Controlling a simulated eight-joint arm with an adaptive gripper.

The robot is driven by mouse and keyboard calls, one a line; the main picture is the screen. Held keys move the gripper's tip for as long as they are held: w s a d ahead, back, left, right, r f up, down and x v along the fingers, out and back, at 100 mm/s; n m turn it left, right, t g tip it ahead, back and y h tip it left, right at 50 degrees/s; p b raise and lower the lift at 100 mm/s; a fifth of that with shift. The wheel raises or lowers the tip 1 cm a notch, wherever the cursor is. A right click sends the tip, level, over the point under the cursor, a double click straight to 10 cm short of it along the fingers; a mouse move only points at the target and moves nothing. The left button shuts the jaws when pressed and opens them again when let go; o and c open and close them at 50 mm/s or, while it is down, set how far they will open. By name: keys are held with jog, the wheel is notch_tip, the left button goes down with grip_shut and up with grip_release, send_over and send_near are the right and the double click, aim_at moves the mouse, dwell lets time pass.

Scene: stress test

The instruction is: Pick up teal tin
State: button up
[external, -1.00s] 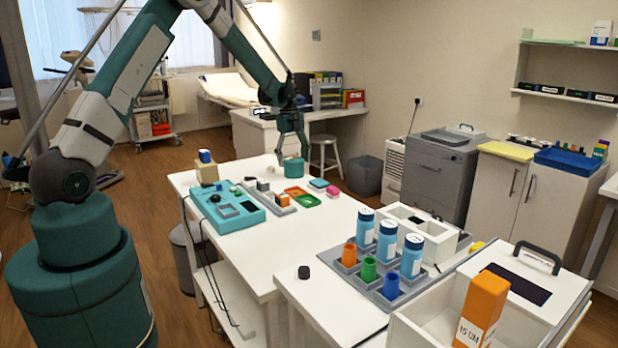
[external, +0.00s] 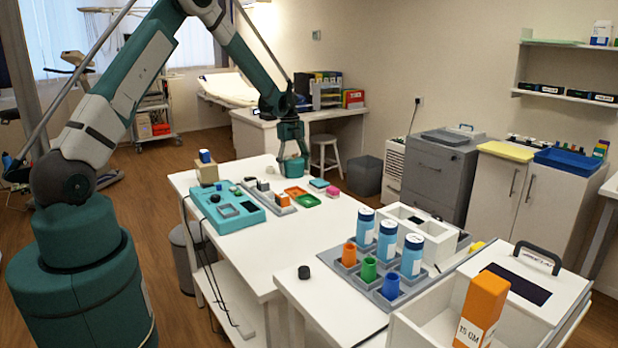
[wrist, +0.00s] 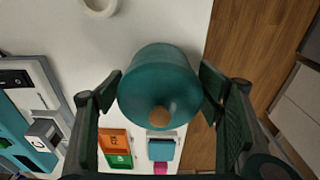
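The teal tin (wrist: 160,78) is a round teal can with a small tan knob on its lid. It is between the two fingers of my gripper (wrist: 161,88) in the wrist view, one dark finger close on each side. Whether the pads touch it I cannot tell. In the external view the tin (external: 293,171) is at the far end of the white table, and my gripper (external: 292,155) is low over it, fingers spread around it. The fingers partly cover the tin in that view.
A white ring (wrist: 100,5) lies nearby. The table edge is close on the tin's right in the wrist view.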

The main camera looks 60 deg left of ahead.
jog(key=c, duration=1)
jog(key=shift+o, duration=0.2)
jog(key=shift+r, duration=0.1)
jog(key=shift+c, duration=0.5)
jog(key=shift+r, duration=0.2)
jog(key=shift+c, duration=0.6)
jog(key=shift+r+p, duration=0.45)
jog(key=shift+r, duration=4.25)
